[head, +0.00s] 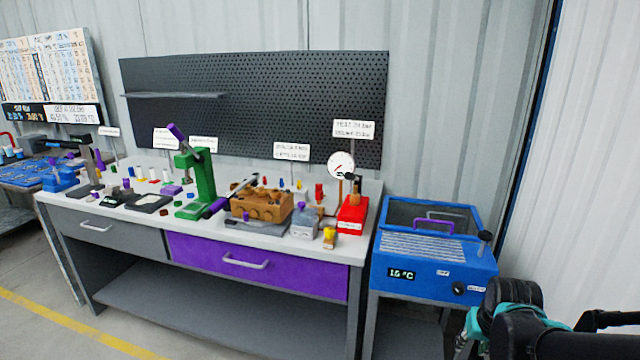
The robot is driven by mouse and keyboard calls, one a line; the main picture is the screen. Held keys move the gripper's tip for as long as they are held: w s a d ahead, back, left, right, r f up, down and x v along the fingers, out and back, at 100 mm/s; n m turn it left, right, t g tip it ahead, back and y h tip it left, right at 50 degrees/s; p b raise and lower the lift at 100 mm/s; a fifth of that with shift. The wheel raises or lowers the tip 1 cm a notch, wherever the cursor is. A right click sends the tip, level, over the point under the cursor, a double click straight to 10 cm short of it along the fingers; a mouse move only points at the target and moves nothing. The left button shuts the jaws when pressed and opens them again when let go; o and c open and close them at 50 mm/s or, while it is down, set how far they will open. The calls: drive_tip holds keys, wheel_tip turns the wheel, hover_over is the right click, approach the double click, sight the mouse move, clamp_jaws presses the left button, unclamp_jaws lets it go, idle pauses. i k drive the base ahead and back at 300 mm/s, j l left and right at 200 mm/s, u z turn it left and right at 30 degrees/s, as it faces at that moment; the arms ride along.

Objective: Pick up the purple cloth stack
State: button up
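A small flat purple piece (171,190) lies on the white top of the workbench, left of the green press; it may be the purple cloth stack, but it is too small to be sure. My arm (510,318), black and teal, reaches in at the lower right corner, in front of the blue bath. An angular black part (606,319) at the right edge may belong to my gripper. Its fingertips cannot be made out, and nothing is seen held. My arm is far from the purple piece.
The workbench (200,240) has a purple drawer and a crowded top: a green press (195,180), a brown pump block (262,205) and a red gauge stand (352,213). A blue bath (435,265) stands right. Floor is clear at the lower left.

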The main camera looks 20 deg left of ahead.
sight(173, 190)
drive_tip(key=j, duration=1.25)
drive_tip(key=i+j, duration=0.15)
drive_tip(key=j, duration=1.1)
